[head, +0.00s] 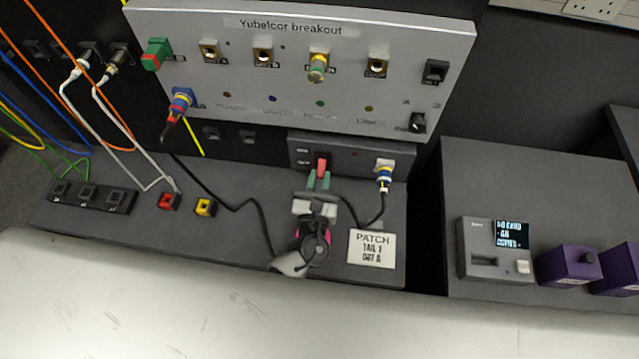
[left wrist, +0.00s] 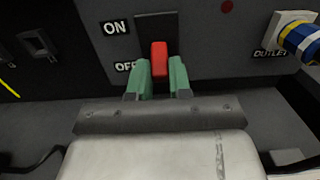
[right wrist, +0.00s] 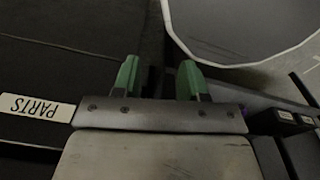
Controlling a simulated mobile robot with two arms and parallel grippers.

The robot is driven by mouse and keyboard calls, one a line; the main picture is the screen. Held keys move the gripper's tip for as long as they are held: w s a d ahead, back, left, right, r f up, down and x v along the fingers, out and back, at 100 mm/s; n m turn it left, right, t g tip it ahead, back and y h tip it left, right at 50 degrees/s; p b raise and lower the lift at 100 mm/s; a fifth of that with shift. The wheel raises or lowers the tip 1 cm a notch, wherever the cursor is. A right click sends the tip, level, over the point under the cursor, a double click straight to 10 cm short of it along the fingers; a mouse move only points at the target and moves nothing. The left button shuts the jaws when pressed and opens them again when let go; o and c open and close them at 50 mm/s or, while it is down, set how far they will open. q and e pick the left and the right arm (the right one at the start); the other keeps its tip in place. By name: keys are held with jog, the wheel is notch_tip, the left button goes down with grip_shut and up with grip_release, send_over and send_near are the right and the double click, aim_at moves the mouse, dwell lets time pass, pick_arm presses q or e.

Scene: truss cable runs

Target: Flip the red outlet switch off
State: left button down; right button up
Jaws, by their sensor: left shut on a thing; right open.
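The red outlet switch (head: 321,164) is on the front of the small grey outlet box (head: 345,153) below the breakout panel. In the left wrist view the red lever (left wrist: 159,57) stands in a dark slot beside an ON label (left wrist: 116,27) above and an OFF label (left wrist: 125,66) below. Its tip shows nearer the OFF label's height; its exact throw is hard to tell. My left gripper (head: 319,182) is shut on the lever, with green fingertips either side of it. My right gripper (right wrist: 160,80) is open and empty in the right wrist view, away from the switch.
A blue-and-yellow plug (head: 384,175) sits in the outlet right of the switch, its black cable (head: 372,218) passing near my left gripper. A PATCH card (head: 371,248) lies close by. The breakout panel (head: 300,85) overhangs above.

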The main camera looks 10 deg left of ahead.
pick_arm(q)
jog(key=shift+w+f+t+b, duration=0.1)
jog(key=shift+f+t+b, duration=0.4)
jog(key=shift+b, duration=0.65)
jog(key=shift+r+b, duration=0.15)
jog(key=shift+b, duration=0.35)
pick_arm(e)
notch_tip(320, 180, down, 5)
jog(key=shift+r, duration=0.15)
pick_arm(q)
jog(key=c, duration=1)
grip_release()
jog(key=shift+c, duration=0.2)
jog(key=shift+r, duration=0.15)
pick_arm(e)
jog(key=shift+r, duration=0.1)
